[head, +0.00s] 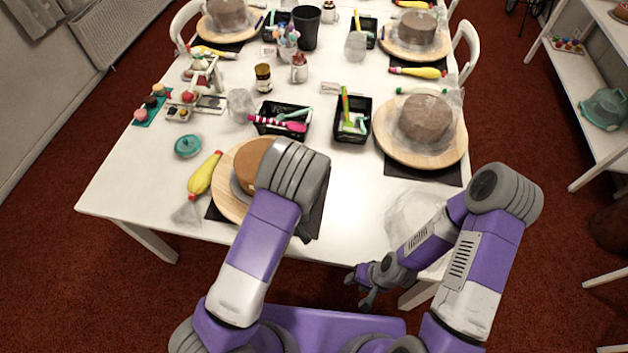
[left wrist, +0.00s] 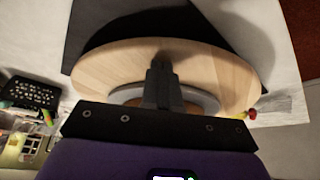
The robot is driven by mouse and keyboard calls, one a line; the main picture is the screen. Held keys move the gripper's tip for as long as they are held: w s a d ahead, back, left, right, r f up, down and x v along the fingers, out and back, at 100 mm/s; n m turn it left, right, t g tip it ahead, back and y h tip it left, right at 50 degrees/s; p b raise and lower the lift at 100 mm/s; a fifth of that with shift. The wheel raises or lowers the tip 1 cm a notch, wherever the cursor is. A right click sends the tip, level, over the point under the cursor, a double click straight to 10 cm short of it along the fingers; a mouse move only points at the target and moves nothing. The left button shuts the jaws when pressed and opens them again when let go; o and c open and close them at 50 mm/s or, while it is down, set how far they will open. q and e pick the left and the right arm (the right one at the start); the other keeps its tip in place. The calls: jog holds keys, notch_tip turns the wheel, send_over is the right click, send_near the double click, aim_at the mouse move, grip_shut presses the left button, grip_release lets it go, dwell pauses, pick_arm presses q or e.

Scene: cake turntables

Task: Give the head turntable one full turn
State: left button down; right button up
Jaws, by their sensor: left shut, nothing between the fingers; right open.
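The wooden turntable (head: 229,196) at the near end of the table carries a caramel-brown cake (head: 250,165). My left arm hides its right part. In the left wrist view, the pale wooden disc (left wrist: 100,70) fills the upper middle. My left gripper (left wrist: 165,62) is shut and empty, with its fingertips over the disc near the far rim; I cannot tell whether they touch it. In the head view my left arm mostly hides this gripper. My right gripper (head: 362,286) is open and empty, low in front of the table's near edge, away from the turntable.
A dark mat (head: 312,216) lies under the turntable. A yellow piping bag (head: 205,175) and teal lidded dish (head: 188,146) are to its left. Black trays (head: 352,132) of tools stand behind. Another turntable (head: 393,148) with a brown cake is at right. A clear cover (head: 408,215) lies near the right corner.

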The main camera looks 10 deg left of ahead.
pick_arm(q)
jog(key=w+d+p, duration=0.2)
jog(key=w+d, duration=0.1)
jog(key=w, duration=0.1)
jog(key=shift+d+r, duration=0.1)
jog(key=shift+d, duration=0.3)
jog(key=shift+w+d, duration=0.3)
notch_tip(320, 180, up, 3)
jog(key=shift+f+p, duration=0.1)
jog(key=shift+p, duration=1.1)
jog(key=shift+f, duration=0.1)
